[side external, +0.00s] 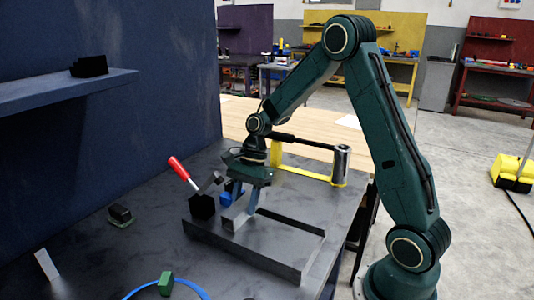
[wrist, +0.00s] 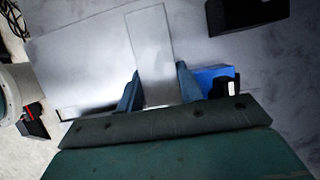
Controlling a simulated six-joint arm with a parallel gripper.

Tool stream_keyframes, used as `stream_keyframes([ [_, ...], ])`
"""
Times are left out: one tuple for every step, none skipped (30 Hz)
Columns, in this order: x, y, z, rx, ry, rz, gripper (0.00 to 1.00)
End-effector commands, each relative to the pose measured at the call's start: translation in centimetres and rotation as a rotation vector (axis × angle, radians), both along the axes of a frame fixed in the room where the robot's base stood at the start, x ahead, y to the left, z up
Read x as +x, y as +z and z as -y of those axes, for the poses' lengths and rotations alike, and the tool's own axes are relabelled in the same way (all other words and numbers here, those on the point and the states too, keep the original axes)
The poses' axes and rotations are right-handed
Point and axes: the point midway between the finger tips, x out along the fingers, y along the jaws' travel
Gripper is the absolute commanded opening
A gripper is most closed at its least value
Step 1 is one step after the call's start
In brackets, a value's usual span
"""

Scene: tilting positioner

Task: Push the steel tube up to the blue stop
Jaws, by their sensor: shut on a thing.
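The steel tube is a pale grey bar (wrist: 153,45) between my two blue fingers in the wrist view. In the side view a short grey length of it (side external: 236,217) shows below my gripper (side external: 241,196). My gripper is shut on the tube, low over the dark plate. The blue stop (side external: 225,198) is a small block left of my gripper in the side view. In the wrist view the blue stop (wrist: 214,74) is just right of the right finger. The tube's near end is hidden by my gripper, so I cannot tell whether it touches the stop.
A black block (side external: 202,206) with a red-handled lever (side external: 179,168) stands left of the stop. A raised-edge plate (side external: 250,257) lies underneath. A yellow bracket (side external: 305,173) stands behind. A green block (side external: 166,283) and blue ring (side external: 135,289) lie at the front.

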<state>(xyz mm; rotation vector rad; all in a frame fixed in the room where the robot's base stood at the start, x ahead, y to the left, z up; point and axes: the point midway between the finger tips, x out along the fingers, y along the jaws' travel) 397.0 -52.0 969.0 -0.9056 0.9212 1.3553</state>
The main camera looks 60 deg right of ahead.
Motion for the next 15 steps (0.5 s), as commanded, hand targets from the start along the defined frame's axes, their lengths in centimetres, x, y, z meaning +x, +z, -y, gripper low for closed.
stream_keyframes([
  [0.06,0.08,0.00,0.000,0.001,0.003,0.00],
  [0.07,0.08,0.00,0.000,0.001,0.003,0.00],
  [0.09,0.08,0.00,0.000,0.001,0.003,0.00],
  [0.11,0.08,0.00,0.000,0.001,0.003,0.00],
  [0.15,0.08,0.00,0.000,0.001,0.003,0.00],
  [0.20,0.08,0.00,0.000,0.001,0.003,0.00],
  [0.25,0.08,0.00,0.000,0.001,0.003,0.00],
  [0.31,0.08,0.00,0.000,0.001,0.003,0.00],
  [0.39,0.08,0.01,0.000,0.001,0.003,0.00],
  [0.45,0.07,0.00,0.000,0.001,0.003,0.00],
  [0.51,0.07,0.00,0.000,0.001,0.003,0.00],
  [0.59,0.06,0.00,0.000,0.001,0.003,0.00],
  [0.66,0.06,0.00,0.001,0.001,0.003,0.00],
  [0.68,0.06,0.00,0.001,0.001,0.003,0.00],
  [0.67,0.06,-0.01,0.001,0.001,0.003,0.00],
])
